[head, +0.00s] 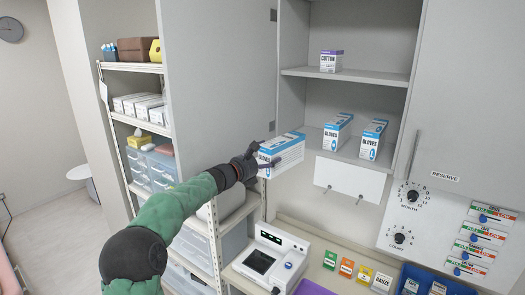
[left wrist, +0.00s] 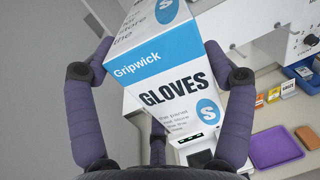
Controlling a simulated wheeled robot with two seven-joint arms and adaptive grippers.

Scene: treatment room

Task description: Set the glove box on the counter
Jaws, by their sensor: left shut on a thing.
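My left gripper (head: 258,163) is shut on a white and blue glove box (head: 284,153), held in the air in front of the open cabinet. Two more glove boxes, one on the left (head: 337,131) and one on the right (head: 372,140), stand on the cabinet's lower shelf. My right gripper is not in view.
A white device with a dark screen (head: 270,258), several small coloured cards (head: 347,267), a purple tray (head: 314,288) and a blue bin (head: 430,281) occupy the counter. A cotton box (head: 331,61) stands on the upper shelf. The open cabinet door (head: 218,80) is left of the box.

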